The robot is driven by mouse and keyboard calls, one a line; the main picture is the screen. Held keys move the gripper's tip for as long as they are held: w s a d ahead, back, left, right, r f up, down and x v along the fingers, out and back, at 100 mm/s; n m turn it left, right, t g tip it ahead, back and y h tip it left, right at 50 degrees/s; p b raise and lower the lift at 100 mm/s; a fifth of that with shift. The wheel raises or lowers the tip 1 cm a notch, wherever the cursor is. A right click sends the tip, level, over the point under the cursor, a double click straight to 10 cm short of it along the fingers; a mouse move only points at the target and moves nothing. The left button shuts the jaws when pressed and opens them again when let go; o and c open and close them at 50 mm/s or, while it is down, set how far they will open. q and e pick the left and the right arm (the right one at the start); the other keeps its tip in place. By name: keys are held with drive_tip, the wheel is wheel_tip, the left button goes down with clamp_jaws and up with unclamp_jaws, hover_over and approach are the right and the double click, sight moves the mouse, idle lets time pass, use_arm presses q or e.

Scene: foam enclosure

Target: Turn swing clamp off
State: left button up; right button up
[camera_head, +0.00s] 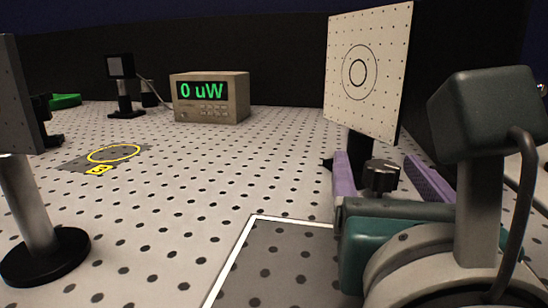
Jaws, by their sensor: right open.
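A dark ribbed knob (380,177) with a grey top, apparently the swing clamp, stands at the lower right in the head view. Behind it a black post (359,150) stands below a cream target card (369,70) with printed rings and dots. My right gripper (376,164) is open, its two purple fingers pointing away from me. In the picture the knob shows between the fingers; whether they touch it cannot be told. My right wrist hides the foot of the knob and the table around it. My left gripper is not in view.
A meter (210,97) reading "0 uW" stands at the back. A yellow ring mark (114,154) lies on the perforated table (215,165). A post on a round black base (45,257) stands at the left. The middle is free; dark foam walls enclose it.

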drive_tip(key=shift+c, duration=0.9)
clamp_jaws()
drive_tip(key=n+y+p, duration=0.2)
drive_tip(key=y+p, duration=0.1)
drive_tip(key=y, duration=0.1)
drive_tip(key=shift+d+r+n, duration=0.1)
drive_tip(key=shift+n, duration=0.3)
drive_tip(key=shift+n+y+p, duration=0.35)
drive_tip(key=shift+n+y, duration=0.25)
drive_tip(key=shift+y, duration=0.5)
drive_tip(key=shift+n+y+p, duration=0.35)
drive_tip(key=shift+n+y, duration=0.45)
drive_tip(key=shift+y, duration=0.7)
